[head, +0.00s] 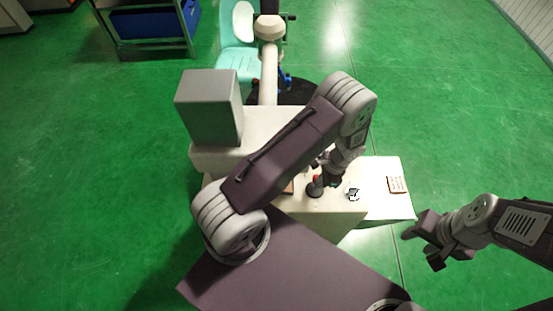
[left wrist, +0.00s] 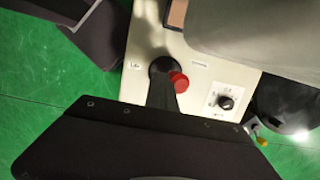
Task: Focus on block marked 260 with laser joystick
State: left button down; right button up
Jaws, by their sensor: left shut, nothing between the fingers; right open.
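The joystick (head: 314,190), with a dark round base and a red knob, stands on the cream panel (head: 340,203) in the head view. In the left wrist view the red knob (left wrist: 180,81) shows beside my left gripper (left wrist: 162,100). That gripper is shut and empty, its dark fingers overlapping the joystick's base in the picture; I cannot tell whether they touch it. My left gripper (head: 328,178) is close to the joystick in the head view too, partly hidden by its own arm. My right gripper (head: 427,243) is open and empty, off the panel's right side. No block marked 260 is readable.
A black rotary dial (left wrist: 226,102) on a white plate sits right of the joystick. A small printed card (head: 397,185) lies on the panel's right part. A grey box (head: 209,108) stands at the back left. A teal chair (head: 236,60) is behind. Green floor surrounds it.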

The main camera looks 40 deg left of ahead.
pick_arm(q)
jog(key=a+p+v, duration=0.1)
jog(key=p+v, duration=0.3)
jog(key=v, duration=0.2)
jog(key=shift+s+a+r, duration=0.25)
jog(key=shift+a, duration=0.1)
jog(key=shift+s+d, duration=0.1)
jog(key=shift+d, duration=0.1)
jog(key=shift+a+f, duration=0.1)
